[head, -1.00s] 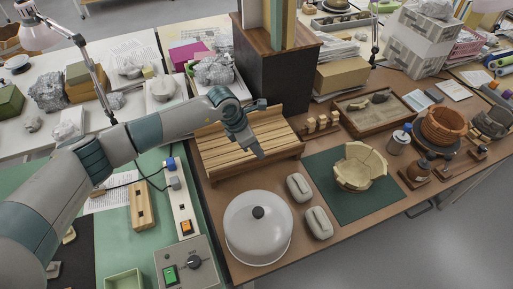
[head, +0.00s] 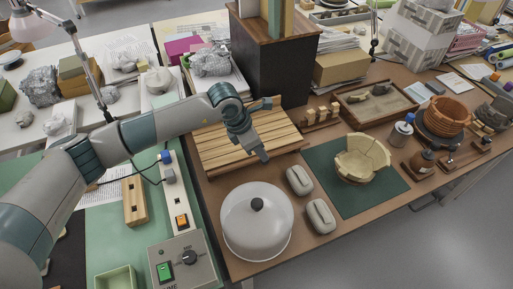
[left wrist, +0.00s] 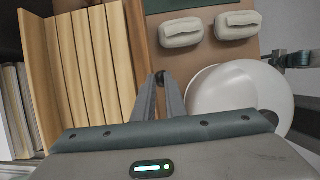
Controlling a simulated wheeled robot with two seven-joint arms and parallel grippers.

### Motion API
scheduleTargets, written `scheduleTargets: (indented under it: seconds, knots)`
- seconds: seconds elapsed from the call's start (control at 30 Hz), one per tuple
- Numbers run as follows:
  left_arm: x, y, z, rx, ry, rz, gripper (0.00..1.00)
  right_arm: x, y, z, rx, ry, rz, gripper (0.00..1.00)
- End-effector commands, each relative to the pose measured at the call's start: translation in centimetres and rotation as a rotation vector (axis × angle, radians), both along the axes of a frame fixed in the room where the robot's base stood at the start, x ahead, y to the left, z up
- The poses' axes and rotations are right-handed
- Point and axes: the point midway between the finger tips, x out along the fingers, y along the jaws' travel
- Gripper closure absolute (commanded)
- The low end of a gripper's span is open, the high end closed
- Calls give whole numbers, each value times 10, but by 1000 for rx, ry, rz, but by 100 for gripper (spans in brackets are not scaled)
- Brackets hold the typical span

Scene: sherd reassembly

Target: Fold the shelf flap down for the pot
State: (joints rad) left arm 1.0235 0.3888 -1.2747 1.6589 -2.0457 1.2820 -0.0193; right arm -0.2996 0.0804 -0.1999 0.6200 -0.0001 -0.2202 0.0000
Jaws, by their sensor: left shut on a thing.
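The slatted wooden shelf flap (head: 215,148) lies nearly flat at the foot of the dark wooden cabinet (head: 268,62). Its slats also fill the left of the left wrist view (left wrist: 75,70). My left gripper (head: 264,157) is at the flap's front edge. In the left wrist view its fingers (left wrist: 160,82) are closed around a small dark piece beside the slats, probably the flap's knob. The cream pot (head: 362,153), pieced from sherds with an uneven rim, stands upright on the green mat (head: 328,183). My right gripper is absent from the head view; a teal-grey part at the left wrist view's right edge may be mine.
A white dome cover (head: 245,225) with a black knob stands in front of the flap. Two grey padded blocks (head: 299,180) lie between it and the mat. A rack of wooden pegs (head: 320,115) and a wooden tray (head: 385,98) are behind the mat.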

Motion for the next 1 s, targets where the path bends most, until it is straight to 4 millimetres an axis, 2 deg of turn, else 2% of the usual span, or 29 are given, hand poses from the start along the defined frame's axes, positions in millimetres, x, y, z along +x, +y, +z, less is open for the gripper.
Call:
scheduleTargets:
  seconds: [0.03, 0.13, 0.17, 0.3, 0.73, 1.0]
  knots:
    - [1, 3, -9, 6, -7, 6, 100, 0, 0, -12, 0, 0, 0, 52]
    - [-2, 2, -11, 8, -10, 9, 100, 0, 0, -20, 0, 0, 0, 52]
    - [-1, 3, -6, 9, -10, 11, 92, 0, 0, -14, 0, 0, 0, 52]
    - [0, 3, -4, 8, -12, 11, 58, -2, 0, -13, 0, 2, 0, 52]
    - [1, 3, 0, 5, -15, 10, 58, 0, 0, -14, 0, 0, 0, 52]
    - [-3, 13, 24, 5, -17, 10, 58, 6, 2, -22, 5, -16, 0, 52]
